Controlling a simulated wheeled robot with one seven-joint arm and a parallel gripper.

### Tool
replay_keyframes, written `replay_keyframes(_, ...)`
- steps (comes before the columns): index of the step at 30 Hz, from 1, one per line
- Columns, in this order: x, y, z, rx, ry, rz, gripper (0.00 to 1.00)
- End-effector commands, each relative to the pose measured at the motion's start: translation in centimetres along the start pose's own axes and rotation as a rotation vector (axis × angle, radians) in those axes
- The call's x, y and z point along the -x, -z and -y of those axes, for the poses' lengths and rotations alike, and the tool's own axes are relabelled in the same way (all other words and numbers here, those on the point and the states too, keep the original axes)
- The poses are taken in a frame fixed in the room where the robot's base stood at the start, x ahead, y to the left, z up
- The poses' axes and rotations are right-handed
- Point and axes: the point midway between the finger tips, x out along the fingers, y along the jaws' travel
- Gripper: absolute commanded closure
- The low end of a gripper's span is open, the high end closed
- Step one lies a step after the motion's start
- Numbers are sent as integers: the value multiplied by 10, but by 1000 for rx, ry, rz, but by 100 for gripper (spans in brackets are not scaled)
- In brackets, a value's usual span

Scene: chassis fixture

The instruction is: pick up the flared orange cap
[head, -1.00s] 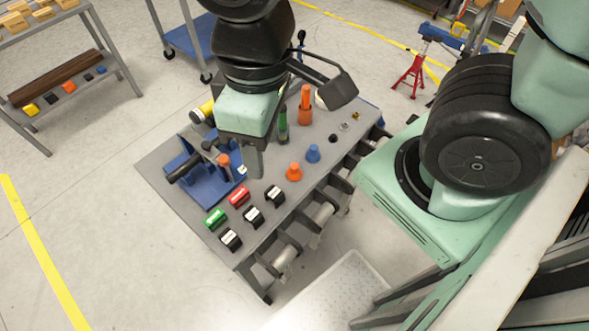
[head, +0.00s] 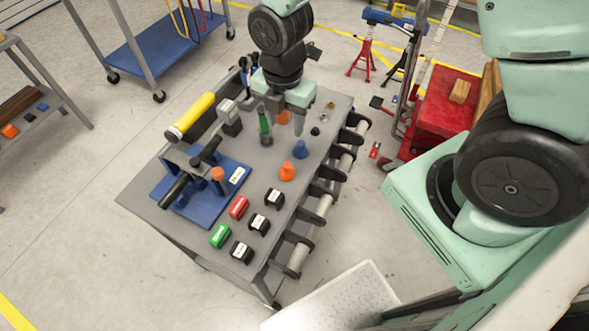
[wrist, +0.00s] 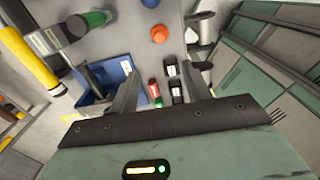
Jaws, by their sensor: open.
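The flared orange cap (head: 287,172) stands upright on the grey table top, wide at its base, just in front of a blue cap (head: 300,149). In the wrist view the orange cap (wrist: 158,34) lies beyond the fingertips, and the blue cap (wrist: 150,3) is cut by the top edge. My gripper (head: 284,120) is open and empty, farther back over the table than the cap. In the wrist view both fingers of my gripper (wrist: 162,72) are spread apart. Another orange part (head: 283,117) is partly hidden behind my gripper.
A green-topped cylinder (head: 265,128) stands close by my gripper. A blue fixture (head: 205,203) with an orange-topped peg and a yellow cylinder (head: 190,118) are on the left. Red, green and black blocks (head: 239,207) are in front. Rollers (head: 310,218) line the right side.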

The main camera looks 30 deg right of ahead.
Motion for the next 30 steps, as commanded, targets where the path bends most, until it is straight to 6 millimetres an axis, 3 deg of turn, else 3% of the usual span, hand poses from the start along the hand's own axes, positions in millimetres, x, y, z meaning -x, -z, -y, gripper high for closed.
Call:
replay_keyframes(21, -105, 0, 1, 6, 4, -1, 52)
replay_keyframes(30, -123, 0, 0, 6, 2, 0, 52)
